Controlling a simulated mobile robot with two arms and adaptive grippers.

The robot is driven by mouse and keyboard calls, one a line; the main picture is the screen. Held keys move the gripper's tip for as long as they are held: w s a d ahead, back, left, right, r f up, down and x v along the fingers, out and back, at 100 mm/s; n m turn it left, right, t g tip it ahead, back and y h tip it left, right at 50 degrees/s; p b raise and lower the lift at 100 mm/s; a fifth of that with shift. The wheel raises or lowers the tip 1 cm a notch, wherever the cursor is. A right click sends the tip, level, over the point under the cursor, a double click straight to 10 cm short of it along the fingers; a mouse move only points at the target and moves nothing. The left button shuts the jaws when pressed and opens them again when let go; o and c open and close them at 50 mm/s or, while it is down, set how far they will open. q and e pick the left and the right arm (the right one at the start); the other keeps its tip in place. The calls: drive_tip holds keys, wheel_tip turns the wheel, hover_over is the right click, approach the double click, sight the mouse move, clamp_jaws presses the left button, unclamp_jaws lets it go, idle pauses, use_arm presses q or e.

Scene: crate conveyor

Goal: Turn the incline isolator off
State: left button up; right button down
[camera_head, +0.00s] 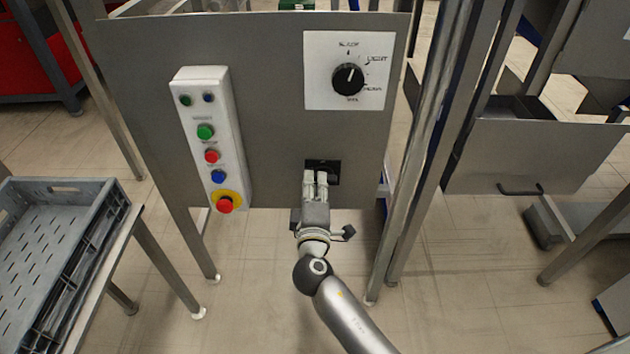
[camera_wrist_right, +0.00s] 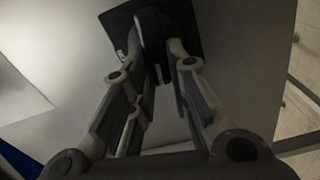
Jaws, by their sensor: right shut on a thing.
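The incline isolator is a small black switch (camera_head: 334,166) low on the grey panel, below the white dial plate. In the right wrist view its dark square plate (camera_wrist_right: 182,20) shows with a dark upright handle (camera_wrist_right: 151,35) standing out from it. My right gripper (camera_head: 316,178) is at the switch, coming from below. In the right wrist view its fingers (camera_wrist_right: 153,52) are closed on the handle, one on each side. The gripper hides part of the switch in the head view. The switch's markings cannot be read. My left gripper is not in view.
A white plate with a black dial (camera_head: 348,79) sits above the switch. A white button box (camera_head: 211,140) with several coloured buttons is to the left. A grey crate (camera_head: 62,190) stands at the far left. Metal posts (camera_head: 425,150) rise close on the right.

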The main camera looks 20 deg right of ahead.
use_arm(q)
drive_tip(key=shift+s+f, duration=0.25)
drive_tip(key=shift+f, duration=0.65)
use_arm(e)
drive_tip(key=shift+f+n, duration=0.2)
drive_tip(key=shift+n, duration=0.6)
drive_tip(key=c, duration=1.4)
unclamp_jaws()
drive_tip(key=v, duration=1.2)
